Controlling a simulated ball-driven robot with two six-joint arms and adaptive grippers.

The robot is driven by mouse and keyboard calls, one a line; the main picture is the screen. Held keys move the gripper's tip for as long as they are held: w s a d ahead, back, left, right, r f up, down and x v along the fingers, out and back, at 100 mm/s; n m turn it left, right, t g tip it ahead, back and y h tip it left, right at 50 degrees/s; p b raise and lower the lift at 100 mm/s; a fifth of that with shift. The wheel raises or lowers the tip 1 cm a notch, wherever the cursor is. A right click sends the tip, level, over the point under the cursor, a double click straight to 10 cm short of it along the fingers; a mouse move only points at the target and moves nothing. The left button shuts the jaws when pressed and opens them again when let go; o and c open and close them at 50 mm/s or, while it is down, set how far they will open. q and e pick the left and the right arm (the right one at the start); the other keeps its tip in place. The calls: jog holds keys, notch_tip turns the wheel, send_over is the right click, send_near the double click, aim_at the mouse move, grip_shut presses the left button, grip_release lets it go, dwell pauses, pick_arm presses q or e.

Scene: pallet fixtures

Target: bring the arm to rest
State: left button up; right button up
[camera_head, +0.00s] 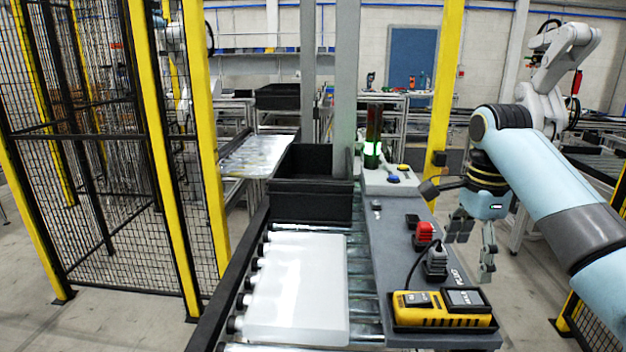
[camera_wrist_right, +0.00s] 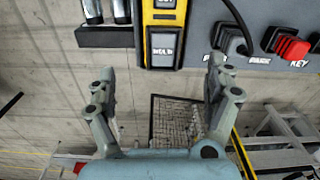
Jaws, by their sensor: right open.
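My right arm (camera_head: 560,190) comes in from the right in the head view, light blue with dark joints. Its gripper (camera_head: 472,250) hangs fingers down, just right of the grey control shelf (camera_head: 400,245). In the right wrist view the gripper (camera_wrist_right: 160,92) has its two grey fingers wide apart, with nothing between them. The floor and a mesh panel show beyond the fingers. The gripper looks apart from the shelf, though the exact gap is hard to tell. My left gripper does not show in either view.
A white slab (camera_head: 295,285) lies on the roller conveyor beside a black crate (camera_head: 310,207). Yellow-posted fencing (camera_head: 205,130) stands left. Bare floor (camera_head: 525,315) lies right of the shelf.

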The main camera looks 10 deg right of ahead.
jog(key=s+a+f+n+t, duration=0.1)
jog(key=s+f+n, duration=0.35)
jog(key=s, duration=0.35)
jog(key=s+a+f+n+t, duration=0.1)
jog(key=s+a+f+n, duration=0.1)
jog(key=s+f+n, duration=0.35)
jog(key=s+a+r+n+t, duration=0.1)
jog(key=s+r+n, duration=0.2)
jog(key=s+n, duration=0.35)
jog(key=s+a+r+n, duration=0.1)
jog(key=s+r+n, duration=0.15)
jog(key=s, duration=0.65)
notch_tip(320, 180, down, 39)
jog(key=s+d+n+b, duration=0.1)
jog(key=s+d+b, duration=0.1)
jog(key=b, duration=1.1)
jog(key=s+f+b, duration=0.3)
jog(key=s+f, duration=0.3)
jog(key=f, duration=0.3)
jog(key=s+f+g+b, duration=0.1)
jog(key=s+f+b, duration=0.3)
jog(key=s+f, duration=0.3)
jog(key=s+d+f+g+b, duration=0.1)
jog(key=s+f+b, duration=0.3)
jog(key=f, duration=0.8)
jog(key=shift+s+h, duration=0.3)
jog(key=shift+s, duration=0.85)
